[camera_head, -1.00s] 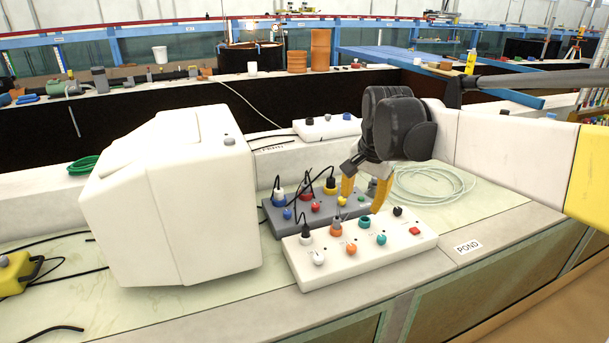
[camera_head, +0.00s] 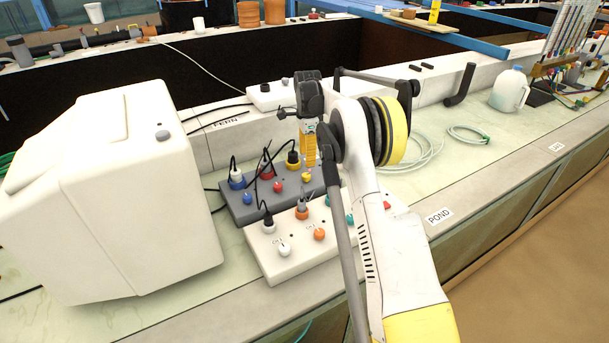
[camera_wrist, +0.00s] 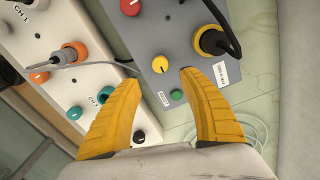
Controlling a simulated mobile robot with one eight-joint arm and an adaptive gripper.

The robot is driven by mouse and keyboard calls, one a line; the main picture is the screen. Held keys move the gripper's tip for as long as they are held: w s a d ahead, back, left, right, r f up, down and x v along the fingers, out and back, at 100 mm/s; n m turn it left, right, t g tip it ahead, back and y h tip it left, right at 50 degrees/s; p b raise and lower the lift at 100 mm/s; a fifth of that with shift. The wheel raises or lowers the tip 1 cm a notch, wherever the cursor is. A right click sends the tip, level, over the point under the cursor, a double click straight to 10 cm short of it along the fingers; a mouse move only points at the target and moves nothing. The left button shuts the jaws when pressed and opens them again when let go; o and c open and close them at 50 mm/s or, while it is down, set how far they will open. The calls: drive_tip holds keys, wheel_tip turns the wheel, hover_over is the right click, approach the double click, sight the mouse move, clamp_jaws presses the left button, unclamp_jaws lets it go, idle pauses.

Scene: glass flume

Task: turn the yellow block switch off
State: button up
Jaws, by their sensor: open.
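The yellow switch knob (camera_head: 306,177) sits on the grey block (camera_head: 232,203), near its right end. In the wrist view the yellow knob (camera_wrist: 160,64) has a pale pointer mark and lies just beyond the gap between my fingertips. My gripper (camera_head: 309,164) is open and empty above that end of the grey block; its yellow fingers show in the wrist view (camera_wrist: 160,79). A yellow-ringed socket (camera_wrist: 210,40) with a black plug and cable is beside the knob. A small green button (camera_wrist: 177,95) shows between the fingers. I cannot tell whether the fingers touch anything.
A white block (camera_head: 265,262) with orange, teal and white knobs stands in front, partly hidden by my arm. Plugged cables rise from the grey block's red (camera_head: 266,168) and blue sockets. A large white case (camera_head: 110,190) stands left. Coiled tubing (camera_head: 405,150) lies right.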

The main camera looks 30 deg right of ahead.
sight(307, 174)
wheel_tip(307, 174, down, 8)
drive_tip(key=b, duration=0.2)
drive_tip(key=shift+f+b, duration=0.15)
drive_tip(key=shift+b, duration=0.25)
clamp_jaws()
